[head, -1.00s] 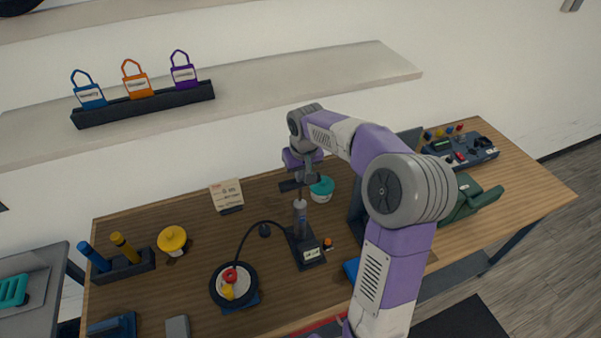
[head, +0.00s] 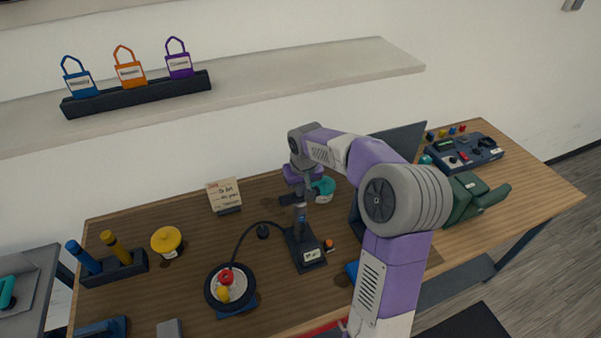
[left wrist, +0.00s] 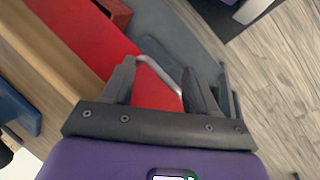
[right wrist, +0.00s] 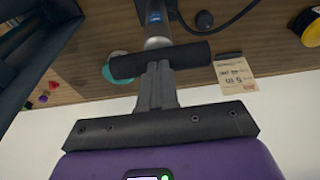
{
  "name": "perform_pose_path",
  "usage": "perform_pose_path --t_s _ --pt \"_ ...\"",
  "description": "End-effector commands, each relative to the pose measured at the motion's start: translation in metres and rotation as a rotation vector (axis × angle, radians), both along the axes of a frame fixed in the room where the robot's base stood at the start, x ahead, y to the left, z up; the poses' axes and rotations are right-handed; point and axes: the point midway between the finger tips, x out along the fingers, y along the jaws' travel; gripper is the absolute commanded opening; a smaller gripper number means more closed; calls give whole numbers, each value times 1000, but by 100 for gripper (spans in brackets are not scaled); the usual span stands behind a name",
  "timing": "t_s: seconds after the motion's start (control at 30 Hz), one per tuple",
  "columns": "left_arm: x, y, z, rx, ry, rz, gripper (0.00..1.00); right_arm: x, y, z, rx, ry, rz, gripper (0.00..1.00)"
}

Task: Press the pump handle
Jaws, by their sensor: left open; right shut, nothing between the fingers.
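The pump stands upright on the wooden table, with a dark base (head: 310,256) and a grey cylinder (head: 301,222). Its black crossbar handle (head: 289,200) sits low, just above the cylinder. My right gripper (head: 301,195) is above the handle, pointing down, shut and empty. In the right wrist view the shut fingertips (right wrist: 157,68) meet the middle of the handle (right wrist: 190,54), and the cylinder (right wrist: 155,22) lies beyond. My left gripper (left wrist: 160,72) is open and shows only in the left wrist view, near a red part with a grey metal bar.
A dark upright panel (head: 398,142) is right of the pump, partly behind my right arm.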

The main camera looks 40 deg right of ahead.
Motion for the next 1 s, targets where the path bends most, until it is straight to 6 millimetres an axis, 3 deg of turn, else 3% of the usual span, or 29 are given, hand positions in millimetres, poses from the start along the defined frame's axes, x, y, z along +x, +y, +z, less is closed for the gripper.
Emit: perform_pose_path --t_s 0.2,0.37,0.63,1.0 --pt "0 0 1 0 -1 0 58 -4 2 -7 9 25 1 0" --pt "0 0 6 0 -1 0 58 -5 3 0 9 25 1 0" --pt "0 0 38 0 -1 0 58 -8 7 48 3 9 4 0" --pt "0 0 32 0 0 0 58 -22 10 122 1 3 3 0"
